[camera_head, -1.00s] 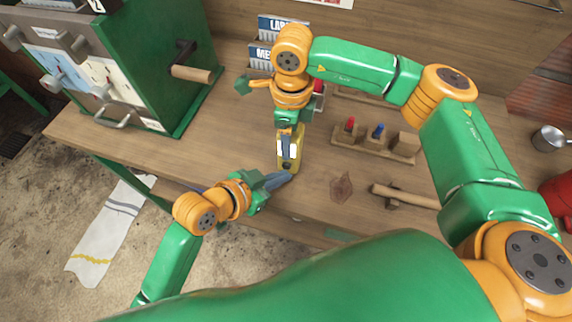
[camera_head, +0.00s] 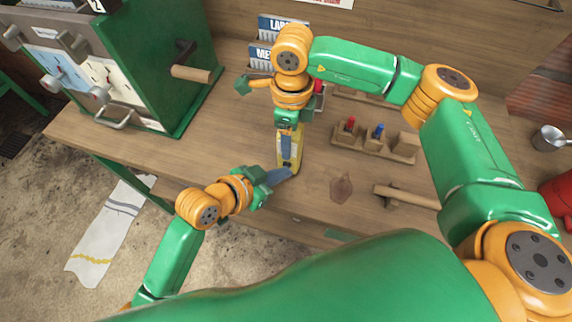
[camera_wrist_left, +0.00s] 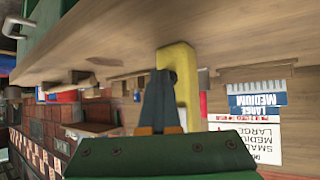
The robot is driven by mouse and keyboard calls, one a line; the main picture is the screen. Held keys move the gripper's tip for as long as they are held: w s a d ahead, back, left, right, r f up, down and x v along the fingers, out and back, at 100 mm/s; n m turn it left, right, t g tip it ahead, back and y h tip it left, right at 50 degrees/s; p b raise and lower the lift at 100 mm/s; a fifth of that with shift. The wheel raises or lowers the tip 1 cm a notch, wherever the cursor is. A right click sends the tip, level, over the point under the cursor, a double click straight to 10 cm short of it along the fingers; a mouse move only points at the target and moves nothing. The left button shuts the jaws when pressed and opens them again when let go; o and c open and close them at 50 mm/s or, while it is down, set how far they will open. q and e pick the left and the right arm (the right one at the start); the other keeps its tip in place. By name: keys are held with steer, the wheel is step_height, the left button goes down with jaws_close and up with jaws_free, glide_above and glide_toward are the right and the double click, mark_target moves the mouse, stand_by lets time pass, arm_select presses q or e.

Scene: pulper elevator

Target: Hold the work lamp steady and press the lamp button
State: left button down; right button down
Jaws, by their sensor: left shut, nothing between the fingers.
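The yellow work lamp (camera_head: 296,158) stands upright near the front edge of the workbench. It also shows in the left wrist view (camera_wrist_left: 183,62), just beyond my left fingers. My right gripper (camera_head: 287,148) points down at the lamp from above. One grey finger lies over the lamp's near face; the other is hidden, so its grip is unclear. My left gripper (camera_head: 289,172) is shut and empty, its tips at the lower front of the lamp. In the left wrist view the closed fingertips (camera_wrist_left: 161,78) overlap the lamp; contact cannot be told. The button is not distinguishable.
A wooden holder (camera_head: 372,152) with red and blue pieces stands right of the lamp. A green machine with a crank handle (camera_head: 190,74) stands at the left. Bare bench (camera_head: 225,135) lies between machine and lamp.

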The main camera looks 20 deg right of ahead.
arm_select(q)
steer(key=shift+s+a, duration=0.55)
steer(key=shift+s, duration=0.25)
steer(key=s+a, duration=0.1)
steer(key=s, duration=0.1)
steer(key=s+a, duration=0.1)
steer(key=s, duration=0.1)
steer(key=shift+s+a, duration=0.1)
steer(key=shift+a, duration=0.2)
arm_select(e)
jaws_free()
steer(key=shift+r, duration=0.1)
